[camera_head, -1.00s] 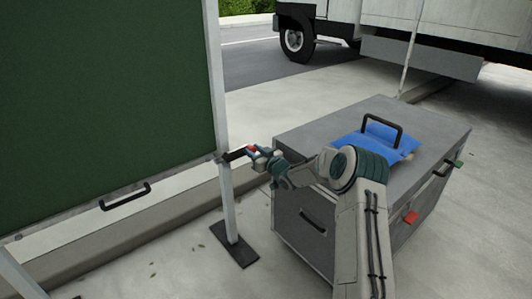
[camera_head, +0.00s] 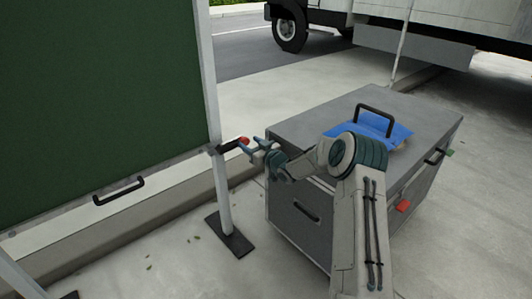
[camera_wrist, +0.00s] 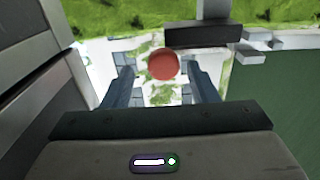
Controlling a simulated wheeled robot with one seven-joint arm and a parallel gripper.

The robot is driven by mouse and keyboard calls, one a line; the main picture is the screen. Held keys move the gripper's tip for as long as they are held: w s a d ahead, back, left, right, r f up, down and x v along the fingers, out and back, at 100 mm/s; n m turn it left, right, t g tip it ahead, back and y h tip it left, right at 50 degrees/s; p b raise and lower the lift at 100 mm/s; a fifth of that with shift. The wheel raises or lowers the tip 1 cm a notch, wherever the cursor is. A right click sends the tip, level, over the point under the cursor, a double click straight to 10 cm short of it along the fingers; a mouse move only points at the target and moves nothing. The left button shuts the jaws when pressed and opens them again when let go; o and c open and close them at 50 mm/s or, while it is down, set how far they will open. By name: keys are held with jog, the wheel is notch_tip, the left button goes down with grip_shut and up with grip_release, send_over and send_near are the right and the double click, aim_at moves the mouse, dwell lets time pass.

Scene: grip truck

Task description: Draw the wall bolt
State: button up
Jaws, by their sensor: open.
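The wall bolt is a black bar (camera_head: 226,147) that sticks out to the right from the white post of the green panel. A red knob (camera_head: 243,140) sits at its end. My gripper (camera_head: 251,143) is open and empty, just right of the knob. In the wrist view the round red knob (camera_wrist: 163,64) appears centred between my two spread fingers (camera_wrist: 160,75), with a gap on both sides. I cannot tell how deep it lies between them. The black bolt body (camera_wrist: 198,35) shows beyond it.
The green panel (camera_head: 95,95) stands at left with a black handle (camera_head: 119,191) and a post foot (camera_head: 229,237). A grey case (camera_head: 300,222) with a blue piece (camera_head: 385,130) on top is close beside my arm. A truck (camera_head: 430,25) is behind.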

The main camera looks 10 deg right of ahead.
jog(key=p+v, duration=0.2)
jog(key=v, duration=1)
jog(key=shift+p, duration=0.35)
jog(key=shift+w, duration=0.1)
jog(key=s+d+r+m+g+h+p, duration=0.1)
jog(key=s+r+g+h+p, duration=0.15)
jog(key=s+r+p, duration=0.5)
jog(key=s+r+m+g+h+p, duration=0.15)
jog(key=r+h+p, duration=0.3)
jog(key=r, duration=0.65)
jog(key=s+d+r+g+h+p, duration=0.1)
jog(key=s+r+g+h+p, duration=0.1)
jog(key=s+r+p, duration=0.6)
jog(key=s+a+r+m+g+p, duration=0.1)
jog(key=s+r+m+g+p, duration=0.1)
jog(key=s+r+p, duration=0.3)
jog(key=s+a+r+m+g+p, duration=0.2)
jog(key=s+r+g+p, duration=0.2)
jog(key=s+r, duration=0.8)
jog(key=s+p, duration=0.2)
jog(key=s, duration=0.6)
jog(key=shift+a+r+g, duration=0.3)
jog(key=shift+r, duration=0.1)
